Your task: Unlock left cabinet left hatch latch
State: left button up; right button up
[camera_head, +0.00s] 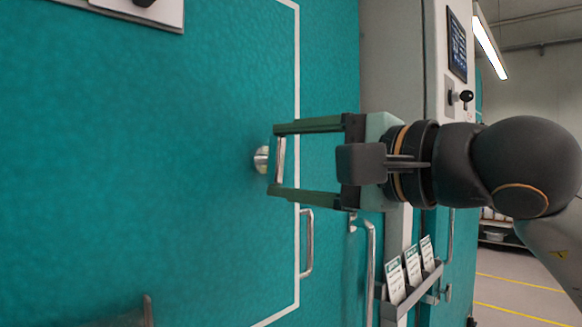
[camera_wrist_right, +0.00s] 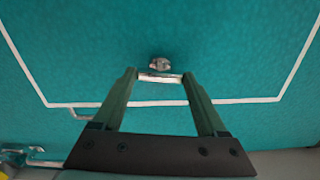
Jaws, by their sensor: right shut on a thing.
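The latch (camera_head: 261,159) is a small round silver knob with a flat bar on the teal hatch (camera_head: 170,200). My right gripper (camera_head: 273,160) reaches in from the right in the head view. Its two green fingers, one above the other, are shut on the ends of the latch bar, which stands upright in that view. In the right wrist view, the bar spans between the fingertips of the gripper (camera_wrist_right: 159,76), with the latch knob (camera_wrist_right: 160,63) just beyond them. I cannot make out my left gripper.
A white outline with a silver handle (camera_head: 307,243) lies right of the latch. A longer handle (camera_head: 370,265) and a rack of cards (camera_head: 400,292) are below my right arm. A control screen (camera_head: 457,46) is at the upper right. A small blurred piece (camera_head: 148,311) shows at the bottom edge.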

jog(key=shift+n, duration=0.6)
jog(key=o, duration=1.3)
